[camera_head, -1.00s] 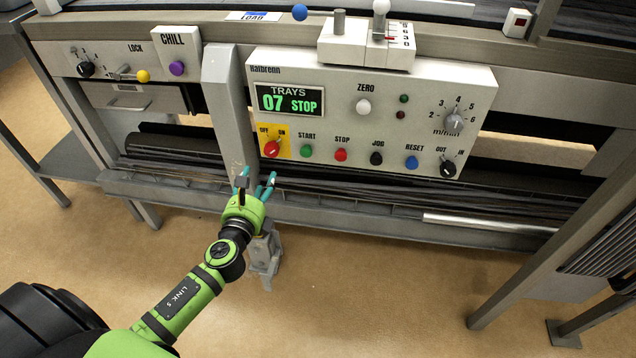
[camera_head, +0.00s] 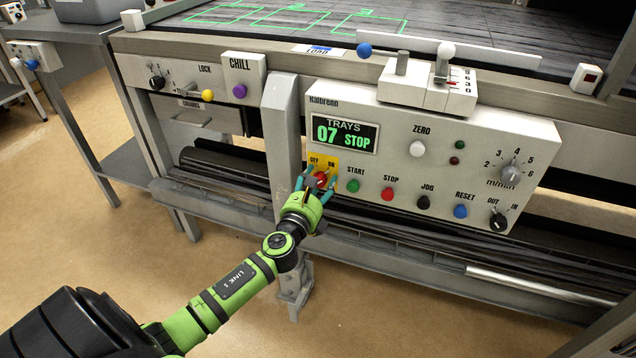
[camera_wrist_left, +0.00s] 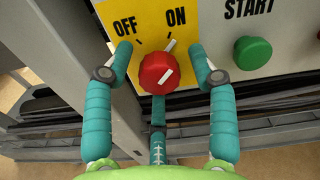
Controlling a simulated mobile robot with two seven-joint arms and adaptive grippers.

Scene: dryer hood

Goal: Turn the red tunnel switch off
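The red rotary switch (camera_head: 320,180) sits on a yellow plate marked OFF and ON at the lower left of the white control panel. In the left wrist view the red knob (camera_wrist_left: 158,73) has a white line tilted up to the right, toward ON. My left gripper (camera_head: 318,183) is at the switch with its teal fingers spread. In the left wrist view its fingers (camera_wrist_left: 162,72) stand open on both sides of the knob and below it, with gaps at the sides. Whether the lower finger touches the knob, I cannot tell. My right gripper is not in view.
The green START button (camera_head: 353,186) is close to the right of the switch, then the red STOP button (camera_head: 388,194). A grey post (camera_head: 283,130) stands just left of the panel. The display (camera_head: 345,133) reads TRAYS 07 STOP. Dark rollers run below.

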